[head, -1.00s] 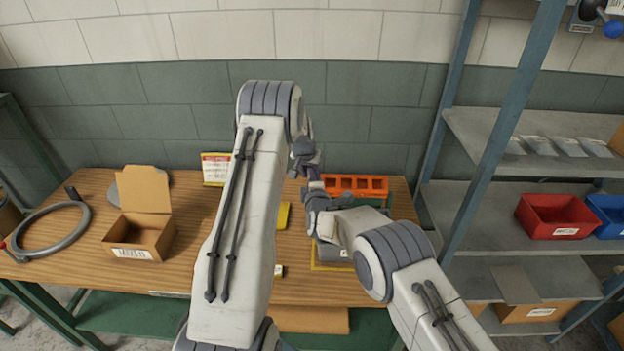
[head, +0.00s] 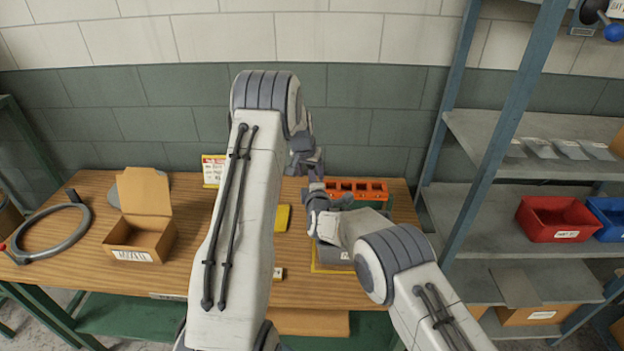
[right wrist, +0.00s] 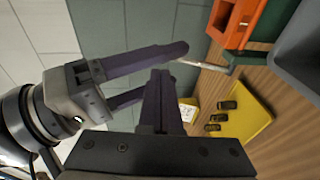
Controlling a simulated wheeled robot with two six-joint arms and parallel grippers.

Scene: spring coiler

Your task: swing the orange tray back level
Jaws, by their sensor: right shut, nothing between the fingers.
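The orange tray (head: 355,188) sits at the back right of the bench, on a green unit, with a row of openings along it. Part of it also shows at the top of the right wrist view (right wrist: 232,18). My right gripper (head: 314,188) is just left of the tray, apart from it. Its fingers (right wrist: 162,90) are closed together and empty. My left gripper (head: 308,165) is above and behind the right one. In the right wrist view its two dark fingers (right wrist: 145,75) are spread apart with nothing between them.
A yellow pad (head: 283,218) with several small dark pieces lies left of the green unit. A grey block on a yellow base (head: 332,262) is in front. An open cardboard box (head: 140,240) and grey ring (head: 50,235) stand left. A shelf rack (head: 480,200) bounds the right.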

